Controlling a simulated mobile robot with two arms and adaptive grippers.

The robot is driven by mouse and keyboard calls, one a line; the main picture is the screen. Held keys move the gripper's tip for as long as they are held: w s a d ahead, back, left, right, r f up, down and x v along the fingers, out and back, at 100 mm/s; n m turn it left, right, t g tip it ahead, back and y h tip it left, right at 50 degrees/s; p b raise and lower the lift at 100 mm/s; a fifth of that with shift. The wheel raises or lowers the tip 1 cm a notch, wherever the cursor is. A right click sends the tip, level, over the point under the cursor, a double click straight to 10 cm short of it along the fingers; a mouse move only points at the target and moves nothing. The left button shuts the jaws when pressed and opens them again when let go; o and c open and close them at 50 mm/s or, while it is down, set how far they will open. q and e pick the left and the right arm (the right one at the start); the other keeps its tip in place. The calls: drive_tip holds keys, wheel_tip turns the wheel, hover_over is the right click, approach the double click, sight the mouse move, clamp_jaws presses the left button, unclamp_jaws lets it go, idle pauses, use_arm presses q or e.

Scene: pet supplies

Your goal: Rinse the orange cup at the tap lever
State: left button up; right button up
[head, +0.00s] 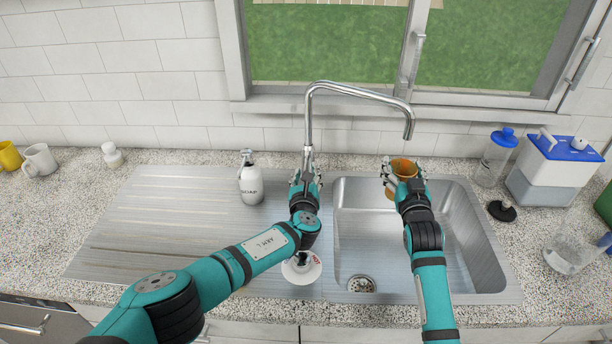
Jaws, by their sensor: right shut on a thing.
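The orange cup (404,167) is held over the back of the sink, below and close to the spout end of the tap (345,86). My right gripper (402,179) is shut on the cup and hides part of it. No stream of water shows from the spout. My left gripper (306,178) is at the foot of the tap, to the left of the sink. Its fingers look spread on either side of the tap's base. The tap lever is hidden or too small to make out there.
A white soap bottle (251,184) stands left of my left gripper on the steel drainer (150,220). The sink basin (400,255) looks empty. A clear jar with a blue lid (497,157) and a blue-topped container (556,170) stand right of the sink.

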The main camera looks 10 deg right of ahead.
use_arm(q)
drive_tip(key=shift+o, duration=0.5)
drive_tip(key=shift+s, duration=0.15)
drive_tip(key=shift+s, duration=0.2)
drive_tip(key=v, duration=1.1)
drive_tip(key=shift+a, duration=0.15)
drive_tip(key=shift+s, duration=0.15)
